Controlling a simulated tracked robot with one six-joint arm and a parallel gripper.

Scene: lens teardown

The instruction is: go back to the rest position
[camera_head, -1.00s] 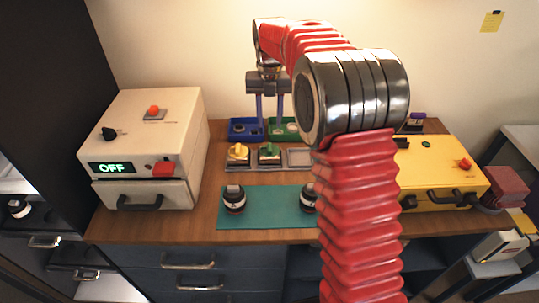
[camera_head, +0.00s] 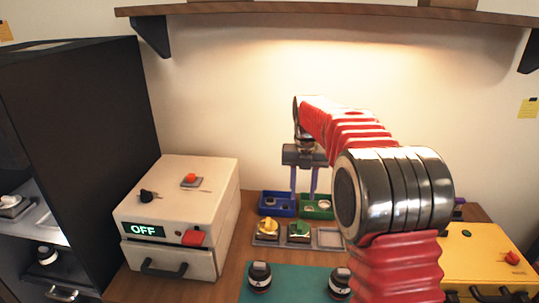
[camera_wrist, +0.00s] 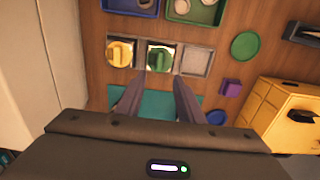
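My gripper (camera_head: 304,188) hangs pointing down over the bench, in front of the blue bin (camera_head: 277,210) and the green bin (camera_head: 318,213) in the head view. Its two purple-grey fingers stand apart with nothing between them. The wrist view also shows my gripper (camera_wrist: 159,82) open, its fingers below a three-place grey tray (camera_wrist: 195,73). The tray holds a yellow part (camera_wrist: 121,52) and a green part (camera_wrist: 159,57); its right place is empty. My red arm hides part of the bench on the right in the head view.
A cream machine (camera_head: 190,190) reading OFF stands left, beside a dark cabinet (camera_head: 90,110). A teal mat (camera_head: 300,282) bears two dark lens-like pieces. A yellow case (camera_head: 485,255) stands right. A shelf (camera_head: 330,10) runs along the wall above.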

